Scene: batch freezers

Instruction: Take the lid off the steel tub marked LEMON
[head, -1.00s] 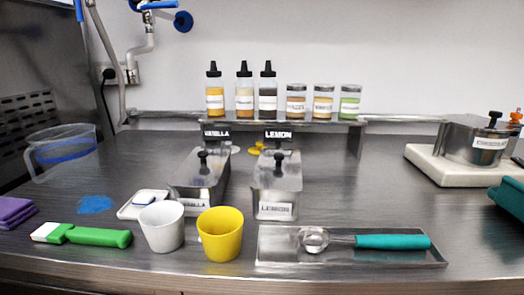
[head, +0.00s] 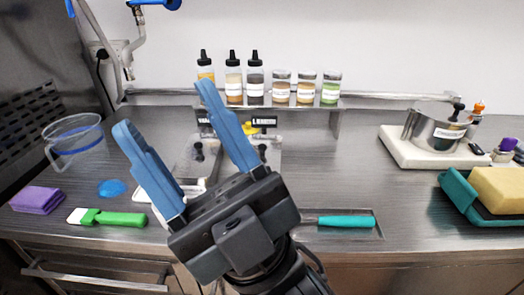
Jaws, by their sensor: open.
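The steel LEMON tub is mostly hidden behind my gripper. Part of its lid (head: 273,155) shows, with a dark knob (head: 262,149), below the black LEMON sign (head: 265,121). The lid looks to be on the tub. My gripper (head: 164,108) is open and empty, its two blue fingers spread and pointing up and left in the picture, in front of the tubs. A second steel tub (head: 188,163) with a dark knob shows between the fingers, under a mostly covered sign. The LEMON tub's front label is hidden.
A tray (head: 370,235) with a teal-handled scoop (head: 346,222) lies right of my gripper. Bottles and jars (head: 282,88) stand on the rear shelf. A steel pot (head: 434,130) sits on a white board at right. The counter between is clear.

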